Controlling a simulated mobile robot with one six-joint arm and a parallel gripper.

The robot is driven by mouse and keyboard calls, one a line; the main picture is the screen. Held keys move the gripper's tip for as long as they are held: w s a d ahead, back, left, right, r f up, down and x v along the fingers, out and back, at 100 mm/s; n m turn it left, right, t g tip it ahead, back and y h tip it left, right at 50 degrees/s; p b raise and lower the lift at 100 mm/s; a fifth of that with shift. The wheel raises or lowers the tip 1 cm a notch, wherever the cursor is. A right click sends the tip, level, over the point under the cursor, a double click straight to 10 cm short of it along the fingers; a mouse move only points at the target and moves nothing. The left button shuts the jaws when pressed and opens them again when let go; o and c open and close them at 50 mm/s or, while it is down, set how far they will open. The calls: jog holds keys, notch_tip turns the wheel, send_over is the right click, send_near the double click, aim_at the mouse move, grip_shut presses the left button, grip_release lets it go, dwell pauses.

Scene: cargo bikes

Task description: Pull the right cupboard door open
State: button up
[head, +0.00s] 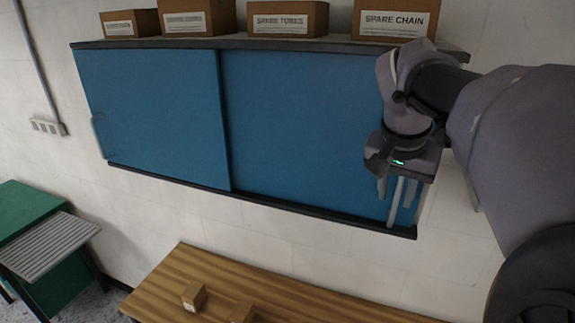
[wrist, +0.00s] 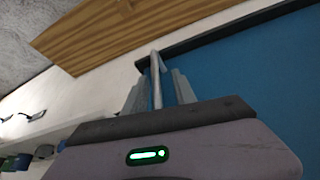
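The wall cupboard has two blue sliding doors in a dark frame. The right cupboard door (head: 300,130) spans to the cupboard's right end; its far right part is hidden behind my arm. The left door (head: 155,110) overlaps it near the middle. Both doors look shut. The right door's grey bar handle (head: 394,204) stands upright near its right edge and also shows in the wrist view (wrist: 156,82). My gripper (head: 397,192) is at this handle, with one finger on each side of the bar and visible gaps. The fingers are open in the wrist view too (wrist: 160,90).
Cardboard boxes, including one marked spare chain (head: 392,20), stand on the cupboard top. A wooden bench (head: 300,300) with small boxes (head: 194,297) is below. A green cabinet (head: 25,215) stands at the lower left.

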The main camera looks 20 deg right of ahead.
jog(key=shift+f, duration=0.55)
jog(key=shift+s+r+b, duration=0.1)
jog(key=shift+s+b, duration=0.2)
jog(key=shift+s, duration=0.15)
jog(key=shift+w, duration=0.25)
jog(key=c, duration=0.3)
grip_shut()
